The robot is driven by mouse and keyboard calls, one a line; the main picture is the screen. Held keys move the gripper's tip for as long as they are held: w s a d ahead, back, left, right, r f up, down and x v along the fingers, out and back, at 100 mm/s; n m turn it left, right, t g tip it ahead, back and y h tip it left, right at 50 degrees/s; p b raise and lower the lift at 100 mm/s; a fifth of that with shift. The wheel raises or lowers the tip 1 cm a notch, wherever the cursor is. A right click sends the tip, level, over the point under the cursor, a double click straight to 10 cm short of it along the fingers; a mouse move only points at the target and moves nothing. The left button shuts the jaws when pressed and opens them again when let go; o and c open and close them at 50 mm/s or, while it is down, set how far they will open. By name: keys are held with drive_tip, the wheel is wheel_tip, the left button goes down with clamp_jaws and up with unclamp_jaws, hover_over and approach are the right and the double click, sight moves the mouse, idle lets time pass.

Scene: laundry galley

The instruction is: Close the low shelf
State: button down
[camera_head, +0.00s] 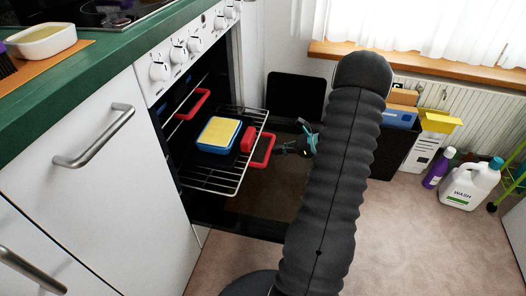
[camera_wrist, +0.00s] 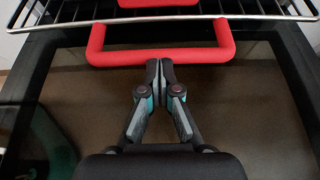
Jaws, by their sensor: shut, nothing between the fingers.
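The low shelf is a wire oven rack (camera_head: 212,184) with red handles, and it sticks out of the oven over the lowered oven door (camera_head: 270,199). Its front red handle (camera_head: 264,151) also shows in the wrist view (camera_wrist: 160,60). A blue dish with a yellow top (camera_head: 218,134) sits on the rack. My gripper (camera_head: 306,146) is just in front of the rack, to the right of the red handle. In the wrist view the shut fingertips (camera_wrist: 160,64) are at the middle of the handle's bar, empty; I cannot tell whether they touch it.
A cabinet with a bar handle (camera_head: 95,137) stands left of the oven, under a green counter (camera_head: 110,60). Boxes (camera_head: 437,123), a purple bottle (camera_head: 438,168) and a white wash jug (camera_head: 468,184) stand at the right. Bare carpet (camera_head: 420,240) lies in front.

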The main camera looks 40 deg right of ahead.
sight(253, 138)
idle(0.3)
drive_tip(key=shift+w+a+b, duration=0.45)
drive_tip(key=shift+w+a, duration=2)
drive_tip(key=shift+w, duration=0.4)
drive_tip(key=shift+w+a+b, duration=0.4)
drive_tip(key=shift+w+a, duration=2)
drive_tip(key=shift+w, duration=0.5)
drive_tip(key=shift+w+a+b, duration=0.45)
drive_tip(key=shift+w+a, duration=2)
drive_tip(key=shift+w, duration=0.4)
drive_tip(key=shift+w+a, duration=0.1)
drive_tip(key=shift+w+a, duration=0.8)
drive_tip(key=shift+w, duration=0.1)
drive_tip(key=s+d+r, duration=0.1)
drive_tip(key=s+d, duration=0.2)
drive_tip(key=s+d+r+p, duration=0.1)
drive_tip(key=s+d, duration=0.2)
drive_tip(key=s, duration=0.1)
drive_tip(key=s+d+r+p, duration=0.1)
drive_tip(key=s+d, duration=0.2)
drive_tip(key=shift+s+d, duration=0.15)
drive_tip(key=shift+s, duration=0.25)
drive_tip(key=shift+s+d, duration=0.2)
drive_tip(key=shift+s, duration=0.05)
